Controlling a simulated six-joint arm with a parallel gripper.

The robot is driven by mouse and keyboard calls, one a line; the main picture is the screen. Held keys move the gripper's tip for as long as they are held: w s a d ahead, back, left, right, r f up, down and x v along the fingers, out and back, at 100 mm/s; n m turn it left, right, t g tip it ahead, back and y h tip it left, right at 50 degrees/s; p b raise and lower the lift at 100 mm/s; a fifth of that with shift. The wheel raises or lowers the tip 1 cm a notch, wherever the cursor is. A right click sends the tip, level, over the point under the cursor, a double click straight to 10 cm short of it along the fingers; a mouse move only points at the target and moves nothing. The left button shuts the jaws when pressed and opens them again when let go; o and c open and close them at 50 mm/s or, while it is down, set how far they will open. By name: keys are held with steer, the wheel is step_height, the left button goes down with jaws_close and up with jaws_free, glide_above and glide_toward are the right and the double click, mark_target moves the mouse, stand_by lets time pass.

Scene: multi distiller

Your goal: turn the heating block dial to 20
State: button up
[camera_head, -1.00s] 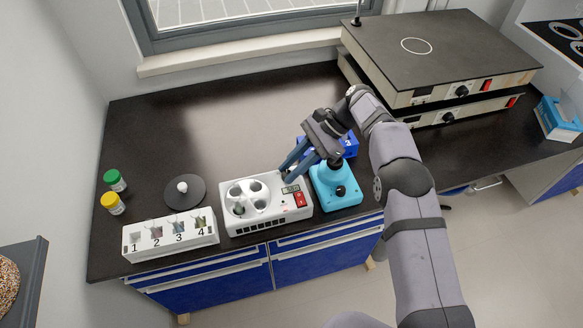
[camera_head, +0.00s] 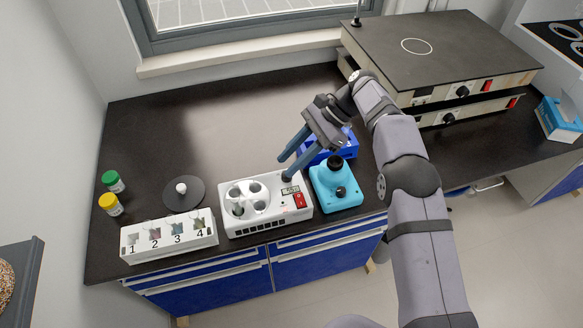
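The heating block (camera_head: 236,222) is a white box at the front of the bench, with several round wells in its top. At its right end are a small dark display (camera_head: 289,190), whose digits are too small to read, and a red switch (camera_head: 299,200). My gripper (camera_head: 285,168) is over the back right corner of the block with its two blue-grey fingers spread apart and nothing visible between them. One fingertip is close above the area behind the display; contact cannot be told. The dial cannot be made out clearly there; the fingertip may hide it.
A turquoise device (camera_head: 345,196) with a black top stands just right of the block. A blue box (camera_head: 312,150) is behind it, partly under my arm. A numbered white rack (camera_head: 170,250) and a dark disc (camera_head: 184,205) are to the left. The bench behind is clear.

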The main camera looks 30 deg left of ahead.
step_height(320, 180, up, 6)
stand_by(0.4)
